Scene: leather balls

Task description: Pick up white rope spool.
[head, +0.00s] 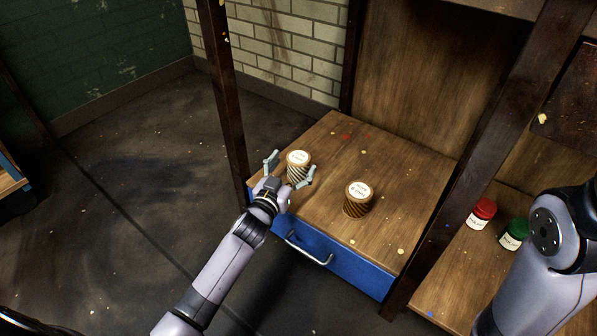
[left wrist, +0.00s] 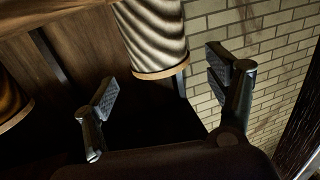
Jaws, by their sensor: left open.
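The white rope spool (head: 298,172), with pale striped windings and a round cream label on top, stands upright near the left edge of the wooden top (head: 325,150). My left gripper (head: 289,171) is open, its two fingers spread to either side of this spool in the head view. In the left wrist view the striped spool (left wrist: 152,40) shows ahead, between the open fingers (left wrist: 160,85), with no visible contact. A second spool (head: 356,204), with brown-gold windings, stands to the right. My right arm shows at the right, but its gripper is out of view.
A red-lidded jar (head: 481,215) and a green-lidded jar (head: 514,236) stand on the lower wooden surface at the right. Dark posts (head: 225,95) rise beside the top. A blue drawer front (head: 330,262) with a metal handle (head: 308,252) faces the dark floor.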

